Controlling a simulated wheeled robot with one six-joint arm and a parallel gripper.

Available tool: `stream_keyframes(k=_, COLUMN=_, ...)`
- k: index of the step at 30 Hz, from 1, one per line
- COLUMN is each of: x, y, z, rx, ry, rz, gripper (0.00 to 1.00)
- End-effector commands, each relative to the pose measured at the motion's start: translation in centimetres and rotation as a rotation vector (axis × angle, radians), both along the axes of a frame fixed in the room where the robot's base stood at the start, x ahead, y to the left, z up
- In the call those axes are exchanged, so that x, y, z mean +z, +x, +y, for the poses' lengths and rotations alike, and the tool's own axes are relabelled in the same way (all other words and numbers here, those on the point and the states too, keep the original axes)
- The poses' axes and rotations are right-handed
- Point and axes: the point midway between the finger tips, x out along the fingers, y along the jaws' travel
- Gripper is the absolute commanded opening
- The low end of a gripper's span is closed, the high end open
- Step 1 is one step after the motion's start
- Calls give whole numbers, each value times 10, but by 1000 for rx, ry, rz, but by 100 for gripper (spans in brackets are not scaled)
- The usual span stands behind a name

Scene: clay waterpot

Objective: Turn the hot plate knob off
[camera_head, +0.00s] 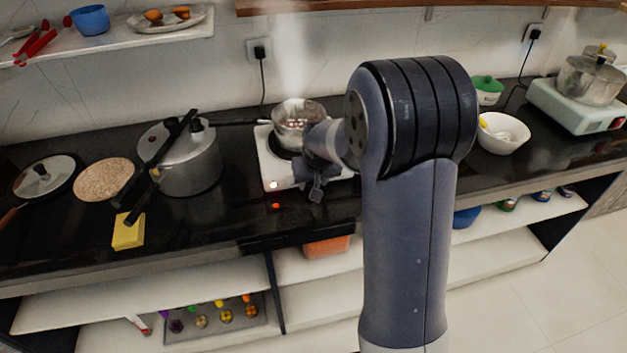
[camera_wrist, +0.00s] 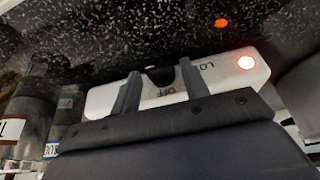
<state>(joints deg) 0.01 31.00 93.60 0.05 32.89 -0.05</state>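The white hot plate (camera_head: 277,172) stands on the black counter with a steaming pot (camera_head: 297,112) on top. Its front face (camera_wrist: 223,77) fills the middle of the wrist view, with a lit orange-red light (camera_wrist: 246,62) and the marks OFF and LO. The dark knob (camera_wrist: 159,74) is partly visible between my two fingertips; its exact setting cannot be read. My gripper (camera_wrist: 158,70) is open, its fingers on either side of the knob. I cannot tell whether they touch it. In the head view my gripper (camera_head: 312,187) is at the hot plate's front, hiding the knob.
A pressure cooker (camera_head: 190,165) and a yellow sponge (camera_head: 128,231) are left of the hot plate. A white bowl (camera_head: 503,134) and a second, pale green cooker (camera_head: 575,107) are to the right. Shelves lie below the counter edge. The pot's handle points left.

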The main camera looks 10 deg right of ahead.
Motion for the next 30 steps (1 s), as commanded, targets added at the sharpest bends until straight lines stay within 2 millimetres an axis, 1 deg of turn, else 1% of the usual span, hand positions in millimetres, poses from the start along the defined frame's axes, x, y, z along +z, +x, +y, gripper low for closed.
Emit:
stream_keyframes(k=1, x=0, y=0, z=0, rx=0, ry=0, rz=0, gripper=39)
stream_keyframes(k=2, x=0, y=0, z=0, rx=0, ry=0, rz=0, gripper=36)
stream_keyframes(k=12, x=0, y=0, z=0, rx=0, ry=0, rz=0, gripper=9)
stream_keyframes(k=23, x=-1, y=0, z=2, rx=2, ry=-41, rz=0, gripper=8)
stream_keyframes(k=30, x=-3, y=0, z=6, rx=5, ry=-155, rz=-2, gripper=8)
